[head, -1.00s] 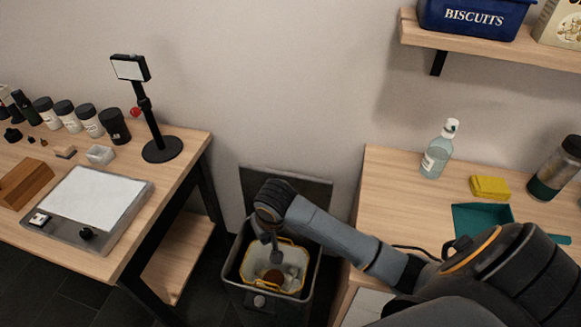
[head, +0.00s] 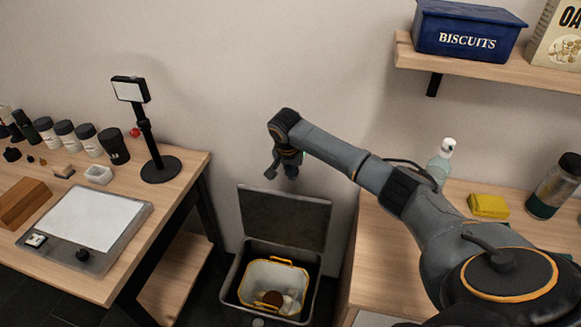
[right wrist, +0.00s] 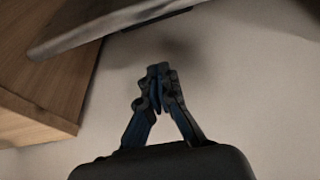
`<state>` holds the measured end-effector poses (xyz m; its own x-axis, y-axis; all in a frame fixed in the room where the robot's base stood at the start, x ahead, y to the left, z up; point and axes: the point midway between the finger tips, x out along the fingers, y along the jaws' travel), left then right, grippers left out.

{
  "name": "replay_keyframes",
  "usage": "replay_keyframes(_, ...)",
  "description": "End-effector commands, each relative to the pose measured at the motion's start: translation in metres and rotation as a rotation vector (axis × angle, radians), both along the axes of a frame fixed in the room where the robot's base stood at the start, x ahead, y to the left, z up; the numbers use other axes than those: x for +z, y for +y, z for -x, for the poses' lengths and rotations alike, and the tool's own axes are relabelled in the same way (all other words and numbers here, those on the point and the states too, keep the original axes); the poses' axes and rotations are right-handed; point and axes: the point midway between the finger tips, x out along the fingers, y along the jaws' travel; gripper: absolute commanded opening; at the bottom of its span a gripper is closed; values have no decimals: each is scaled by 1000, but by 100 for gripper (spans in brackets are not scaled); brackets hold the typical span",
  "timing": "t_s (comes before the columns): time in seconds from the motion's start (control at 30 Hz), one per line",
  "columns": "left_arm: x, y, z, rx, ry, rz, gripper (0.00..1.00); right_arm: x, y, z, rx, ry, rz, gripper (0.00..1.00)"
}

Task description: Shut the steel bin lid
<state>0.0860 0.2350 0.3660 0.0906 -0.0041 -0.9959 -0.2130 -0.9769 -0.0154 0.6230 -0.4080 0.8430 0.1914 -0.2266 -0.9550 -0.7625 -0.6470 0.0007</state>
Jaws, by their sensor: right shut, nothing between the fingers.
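The steel bin (head: 228,289) stands on the floor between the two tables in the head view. Its grey lid (head: 284,218) is open, upright at the back of the bin near the wall. A yellow-rimmed inner bucket (head: 302,271) with something brown and round in it shows inside. My right gripper (head: 284,172) hangs above the top edge of the lid, apart from it, in front of the wall. In the right wrist view its fingers (right wrist: 158,88) are together with nothing between them; a grey edge (right wrist: 120,25), perhaps the lid, shows beyond. My left gripper is not in view.
The left table (head: 190,172) holds a black stand (head: 158,168), a grey board with a white sheet and several jars. The right counter (head: 375,225) holds a bottle (head: 441,160), a yellow sponge (head: 488,205) and a flask. A shelf (head: 480,64) is above.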

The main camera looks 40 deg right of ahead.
Motion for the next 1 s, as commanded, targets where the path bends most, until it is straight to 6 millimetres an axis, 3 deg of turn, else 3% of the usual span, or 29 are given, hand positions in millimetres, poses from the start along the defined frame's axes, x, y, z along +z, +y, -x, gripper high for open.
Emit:
replay_keyframes(0.2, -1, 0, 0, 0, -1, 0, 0, -38, -8, -7, 1, 2, 0, 0)
replay_keyframes(0.53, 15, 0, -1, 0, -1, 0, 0, -33, 19, 16, 4, 0, 1, 0)
replay_keyframes(1.0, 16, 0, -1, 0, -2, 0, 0, -33, 23, 19, 3, -2, 2, 0)
